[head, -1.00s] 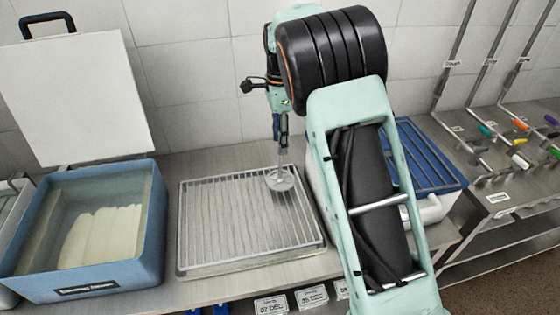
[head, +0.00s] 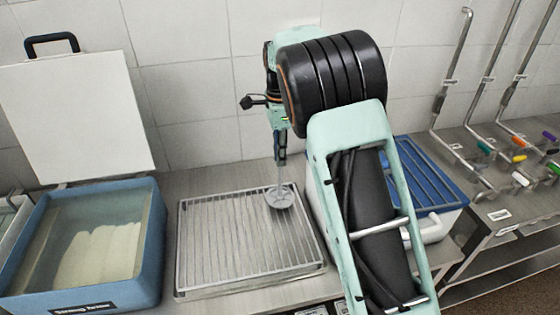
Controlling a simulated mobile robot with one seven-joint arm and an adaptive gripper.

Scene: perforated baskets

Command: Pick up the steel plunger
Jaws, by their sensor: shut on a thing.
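The steel plunger (head: 280,197) has a thin upright rod and a round perforated disc at its lower end. It is over the right part of the wire rack tray (head: 186,250). My gripper (head: 280,158) is shut on the top of its rod. The disc looks slightly tilted. I cannot tell whether it touches the rack or hangs just above it. My arm stands in front and to the right, and hides part of the bench there.
A blue tub (head: 152,235) with an open white lid (head: 75,105) stands at the left, pale blocks inside. A white box with a blue slatted top (head: 425,175) is at the right, partly behind my arm. Pipes with coloured handles (head: 485,145) stand farther right.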

